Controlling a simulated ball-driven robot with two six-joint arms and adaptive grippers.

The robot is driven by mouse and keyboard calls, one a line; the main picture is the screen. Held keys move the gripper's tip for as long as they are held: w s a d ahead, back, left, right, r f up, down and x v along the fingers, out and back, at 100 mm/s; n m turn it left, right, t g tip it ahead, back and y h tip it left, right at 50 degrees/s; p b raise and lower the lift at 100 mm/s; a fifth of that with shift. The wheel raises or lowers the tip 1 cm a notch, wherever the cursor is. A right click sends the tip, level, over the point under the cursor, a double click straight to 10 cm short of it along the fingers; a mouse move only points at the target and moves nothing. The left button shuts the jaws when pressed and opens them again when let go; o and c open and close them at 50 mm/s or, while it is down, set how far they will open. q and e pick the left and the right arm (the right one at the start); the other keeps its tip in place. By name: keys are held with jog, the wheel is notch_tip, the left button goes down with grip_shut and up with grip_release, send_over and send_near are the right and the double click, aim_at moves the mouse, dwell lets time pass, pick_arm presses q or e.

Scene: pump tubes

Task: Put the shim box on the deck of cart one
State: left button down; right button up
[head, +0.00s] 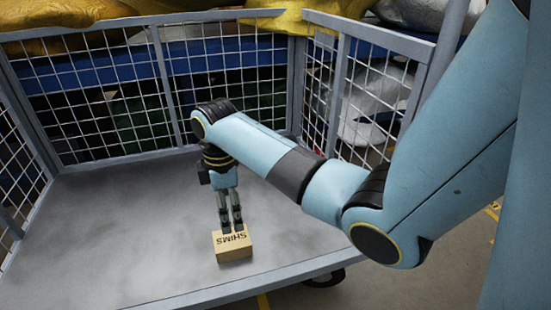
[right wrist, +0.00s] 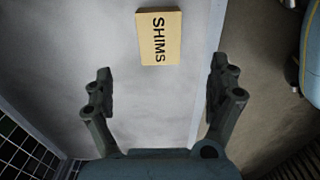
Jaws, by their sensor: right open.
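The shim box (head: 233,248) is a small tan carton marked "SHIMS". It rests on the grey deck (head: 120,235) of a wire-sided cart, near the deck's front edge. No number shows on the cart. My right gripper (head: 232,228) points down over the box, just behind it in the head view. In the right wrist view the same gripper (right wrist: 160,88) is open with nothing between its fingers. The box (right wrist: 158,37) lies beyond the fingertips there, apart from both fingers. My left gripper is not in view.
Mesh panels (head: 95,98) close the cart's back and sides. The deck's front rim (head: 290,274) is open, with a caster (head: 325,279) below it. Much of the deck left of the box is bare. Yellow and white sacks (head: 170,25) lie behind the cart.

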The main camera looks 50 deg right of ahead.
jog(key=s+a+f+m+t, duration=0.1)
jog(key=s+a+m, duration=0.15)
jog(key=s, duration=0.55)
jog(key=s+a+f+m, duration=0.1)
jog(key=s+m, duration=0.2)
jog(key=s, duration=0.4)
jog(key=s+a+r+m+t, duration=0.1)
jog(key=s+r+m+t, duration=0.1)
jog(key=s+r+m, duration=0.3)
jog(key=s+r, duration=0.3)
jog(key=s, duration=0.3)
jog(key=shift+s+a, duration=0.3)
jog(key=shift+a, duration=0.05)
